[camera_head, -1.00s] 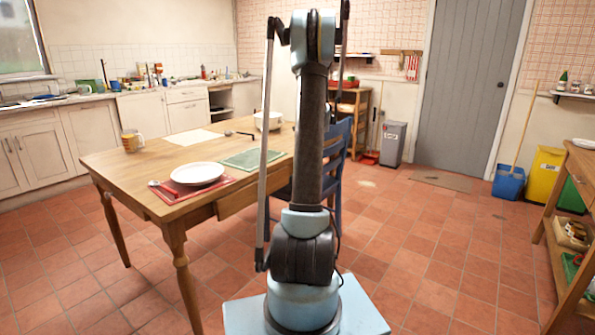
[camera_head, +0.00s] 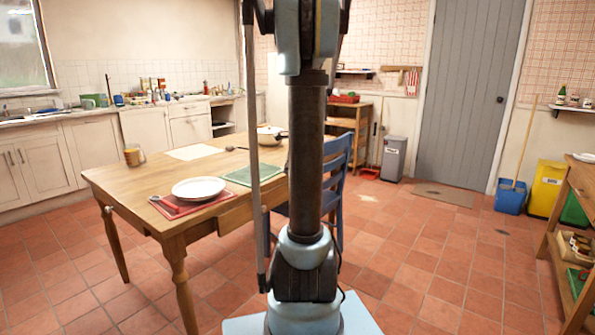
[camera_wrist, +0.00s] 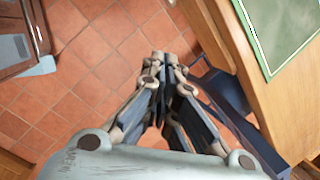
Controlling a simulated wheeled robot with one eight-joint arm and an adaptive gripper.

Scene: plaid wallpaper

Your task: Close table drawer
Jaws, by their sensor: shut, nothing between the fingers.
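The wooden table (camera_head: 132,187) stands left of my arm in the head view. Its drawer (camera_head: 234,213) is on the side facing my arm, and its front appears to stick out a little from under the tabletop. My arm column hides part of that side. In the wrist view the table's wooden edge (camera_wrist: 262,92) runs down the right. My gripper (camera_wrist: 165,62) is shut and empty, pointing at the floor tiles, left of the table edge and apart from it. The gripper is not visible in the head view.
A blue chair (camera_head: 336,170) stands at the table behind my arm; blue chair parts (camera_wrist: 228,92) lie between gripper and table in the wrist view.

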